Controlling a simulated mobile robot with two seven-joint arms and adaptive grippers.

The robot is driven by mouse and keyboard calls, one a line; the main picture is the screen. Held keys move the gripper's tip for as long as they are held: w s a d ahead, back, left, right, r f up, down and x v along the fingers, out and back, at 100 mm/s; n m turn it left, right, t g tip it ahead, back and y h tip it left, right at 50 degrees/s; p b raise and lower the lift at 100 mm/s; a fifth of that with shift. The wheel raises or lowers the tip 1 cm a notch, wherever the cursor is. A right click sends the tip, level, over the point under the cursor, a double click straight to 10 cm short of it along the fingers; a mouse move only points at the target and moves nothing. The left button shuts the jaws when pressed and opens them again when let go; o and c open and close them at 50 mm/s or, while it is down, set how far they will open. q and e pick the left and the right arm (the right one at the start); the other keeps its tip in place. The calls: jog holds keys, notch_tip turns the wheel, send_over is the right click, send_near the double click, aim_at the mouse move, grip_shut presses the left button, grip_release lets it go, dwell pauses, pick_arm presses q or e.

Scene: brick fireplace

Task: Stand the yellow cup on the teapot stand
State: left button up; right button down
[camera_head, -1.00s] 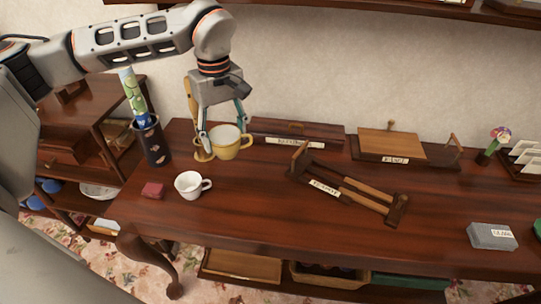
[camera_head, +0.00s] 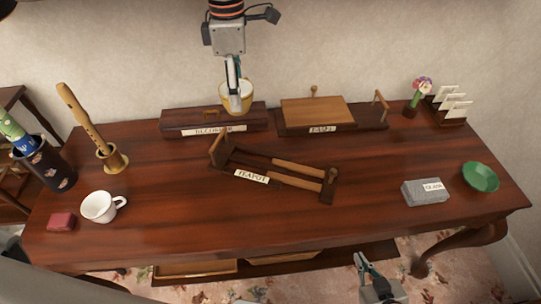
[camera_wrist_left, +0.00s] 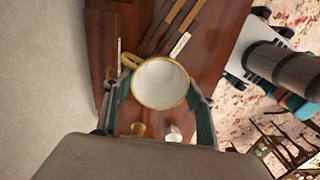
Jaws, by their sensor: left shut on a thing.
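The yellow cup (camera_head: 236,96) is held upright in my left gripper (camera_head: 232,80), above the back of the table near the wall. In the left wrist view the cup's pale inside (camera_wrist_left: 160,84) faces the camera, with the left fingers on both sides of it and its handle (camera_wrist_left: 131,62) to the left. The teapot stand (camera_head: 282,181), a dark frame with two wooden rails and a "TEAPOT" label, lies empty on the middle of the table, in front of and right of the cup. My right gripper (camera_head: 368,268) is below the table's front edge; its opening is unclear.
A labelled recorder stand (camera_head: 172,122) is below and behind the cup, with another labelled stand (camera_head: 372,117) to its right. A white cup (camera_head: 98,207), red block (camera_head: 61,222) and wooden recorder (camera_head: 82,118) are left. A grey box (camera_head: 425,192) and green bowl (camera_head: 481,177) are right.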

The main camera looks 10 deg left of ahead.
pick_arm(q)
jog(key=shift+w+d+f, duration=0.1)
jog(key=shift+d+f, duration=0.05)
jog(key=shift+f, duration=0.15)
notch_tip(320, 180, down, 19)
jog(key=shift+f+p, duration=0.1)
jog(key=shift+p, duration=0.45)
jog(key=o, duration=0.8)
jog(key=shift+f, duration=0.2)
jog(key=o, duration=0.4)
jog(key=shift+r, duration=0.1)
notch_tip(320, 180, up, 12)
jog(key=shift+r+b, duration=0.15)
jog(key=shift+b, duration=0.4)
